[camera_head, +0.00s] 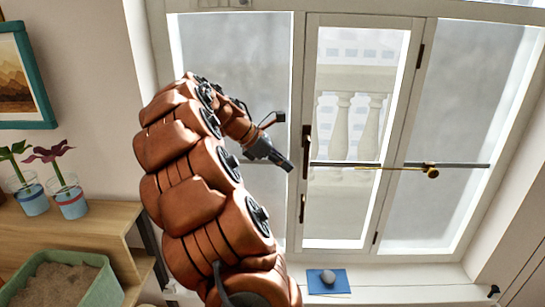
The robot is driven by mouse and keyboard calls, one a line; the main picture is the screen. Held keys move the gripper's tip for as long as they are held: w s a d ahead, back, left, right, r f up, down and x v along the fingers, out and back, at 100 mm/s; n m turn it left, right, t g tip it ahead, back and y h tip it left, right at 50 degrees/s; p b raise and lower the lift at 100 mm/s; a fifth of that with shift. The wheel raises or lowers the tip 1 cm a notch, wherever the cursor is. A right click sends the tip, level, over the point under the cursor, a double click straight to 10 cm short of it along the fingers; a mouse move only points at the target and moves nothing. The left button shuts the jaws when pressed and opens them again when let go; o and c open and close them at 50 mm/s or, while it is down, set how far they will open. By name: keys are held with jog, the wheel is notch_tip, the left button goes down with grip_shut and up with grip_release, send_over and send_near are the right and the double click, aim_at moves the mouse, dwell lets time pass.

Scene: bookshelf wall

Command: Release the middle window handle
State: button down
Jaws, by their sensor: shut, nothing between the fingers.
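The middle window (311,90) has a white frame and clear glass, with a balustrade and a building seen through it. A dark upright handle (306,140) sits on its left frame edge. A smaller dark fitting (301,208) is lower on the same edge. My gripper (288,166) is shut and empty. In the picture it is just left of and a little below the upright handle. It looks apart from the handle; the depth gap cannot be told.
A dark horizontal bar (470,165) crosses the windows, with a thin gold rod and round knob (432,173) at right. A blue book (340,285) with a grey stone lies on the sill. At left are a wooden shelf (95,217), potted plants (72,204) and a green sand box (100,270).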

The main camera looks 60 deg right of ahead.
jog(key=shift+s+d, duration=0.75)
jog(key=shift+s, duration=0.35)
